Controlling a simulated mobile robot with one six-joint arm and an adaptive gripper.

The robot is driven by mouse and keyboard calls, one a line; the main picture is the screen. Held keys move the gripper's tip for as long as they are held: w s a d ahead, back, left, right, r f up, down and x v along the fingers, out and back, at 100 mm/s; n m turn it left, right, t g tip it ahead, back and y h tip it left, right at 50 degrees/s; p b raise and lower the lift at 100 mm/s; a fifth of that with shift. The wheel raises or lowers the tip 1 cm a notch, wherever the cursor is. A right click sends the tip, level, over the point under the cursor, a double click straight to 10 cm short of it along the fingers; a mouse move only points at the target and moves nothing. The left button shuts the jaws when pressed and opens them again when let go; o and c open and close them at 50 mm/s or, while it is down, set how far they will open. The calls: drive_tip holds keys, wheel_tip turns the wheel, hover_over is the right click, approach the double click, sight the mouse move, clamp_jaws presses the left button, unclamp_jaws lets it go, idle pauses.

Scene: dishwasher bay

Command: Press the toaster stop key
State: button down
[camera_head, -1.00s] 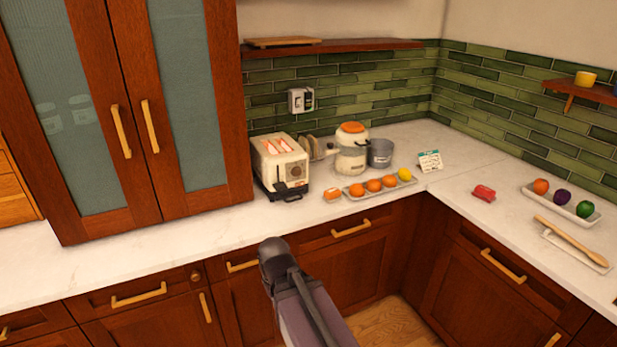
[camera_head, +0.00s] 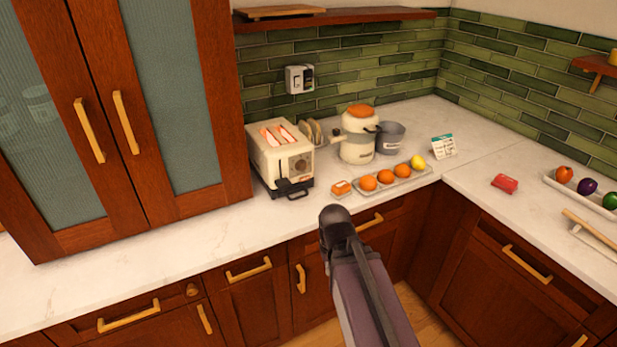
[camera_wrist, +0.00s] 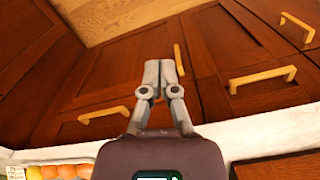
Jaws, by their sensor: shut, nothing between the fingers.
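The cream toaster (camera_head: 266,155) stands on the white counter next to the tall cabinet, with toast-coloured slices in its top slots. Its front has a round dark dial and a black lever with a dark base below. A separate stop key is too small to make out. My arm rises from the bottom of the head view, in front of the lower cabinets; my fingertips cannot be made out there. In the wrist view my gripper (camera_wrist: 163,66) is shut and empty, with cabinet fronts beyond it. The toaster does not show in the wrist view.
The tall cabinet (camera_head: 226,95) bounds the left. The counter front (camera_head: 170,235) is clear.

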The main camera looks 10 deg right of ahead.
sight(305, 179)
drive_tip(key=shift+d, duration=0.15)
drive_tip(key=w+d+r+m+t+y, duration=0.1)
drive_tip(key=w+m+t+y, duration=0.1)
drive_tip(key=w, duration=0.5)
drive_tip(key=w+r+m+t+y, duration=0.2)
drive_tip(key=w, duration=0.6)
drive_tip(key=w+d+r+m+t+y+b, duration=0.1)
drive_tip(key=w+m+t+y, duration=0.1)
drive_tip(key=w, duration=0.6)
drive_tip(key=shift+d+r+m+t, duration=0.35)
drive_tip(key=shift+m+t, duration=0.15)
drive_tip(key=shift+m, duration=0.1)
drive_tip(key=shift+w+d+r+t, duration=0.2)
drive_tip(key=shift+w+r+t, duration=0.05)
drive_tip(key=shift+w+t, duration=0.05)
drive_tip(key=shift+w+a, duration=0.45)
drive_tip(key=shift+w, duration=0.9)
drive_tip(key=shift+w+a, duration=0.4)
drive_tip(key=shift+w, duration=0.95)
drive_tip(key=shift+w+a, duration=0.45)
drive_tip(key=shift+w, duration=1.05)
